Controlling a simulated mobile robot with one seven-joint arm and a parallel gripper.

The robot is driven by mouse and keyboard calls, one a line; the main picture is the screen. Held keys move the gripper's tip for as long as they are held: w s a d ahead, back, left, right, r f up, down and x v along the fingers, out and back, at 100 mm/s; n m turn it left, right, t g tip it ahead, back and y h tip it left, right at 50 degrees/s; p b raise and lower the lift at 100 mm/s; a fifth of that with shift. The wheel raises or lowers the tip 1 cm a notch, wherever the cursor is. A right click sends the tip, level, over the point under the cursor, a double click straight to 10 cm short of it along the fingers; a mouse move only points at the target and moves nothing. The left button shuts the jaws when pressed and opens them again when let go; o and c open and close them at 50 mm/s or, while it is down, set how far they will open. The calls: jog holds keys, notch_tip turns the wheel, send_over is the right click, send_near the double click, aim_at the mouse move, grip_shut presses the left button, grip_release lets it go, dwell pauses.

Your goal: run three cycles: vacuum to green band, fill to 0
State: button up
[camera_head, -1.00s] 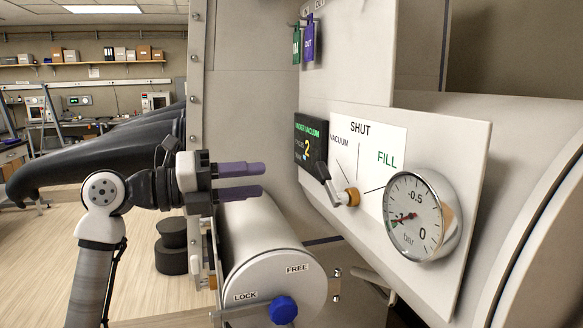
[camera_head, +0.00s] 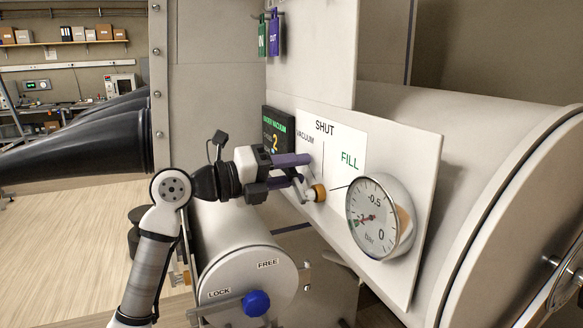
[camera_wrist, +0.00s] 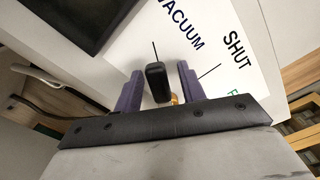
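The valve lever (camera_head: 299,186) pivots on a brass hub (camera_head: 319,193) on the white panel. It points up-left, toward the VACUUM mark as the wrist view suggests. My gripper (camera_head: 300,171) is open at the lever, partly hiding it. In the wrist view, the lever's black handle (camera_wrist: 157,82) lies between my purple fingers (camera_wrist: 161,78), with a visible gap on each side. The round gauge (camera_head: 380,216) has its needle low on the left, around a small green mark; exact reading is hard to tell. The black display (camera_head: 278,132) shows green words and a yellow 2.
Below is a grey cylinder (camera_head: 235,230) marked LOCK and FREE, with a blue knob (camera_head: 256,303). Green (camera_head: 262,36) and purple (camera_head: 275,33) tags hang above the panel. Black gloves (camera_head: 85,135) stick out at the left. A big chamber (camera_head: 470,150) bulges at the right.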

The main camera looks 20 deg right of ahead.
grip_shut()
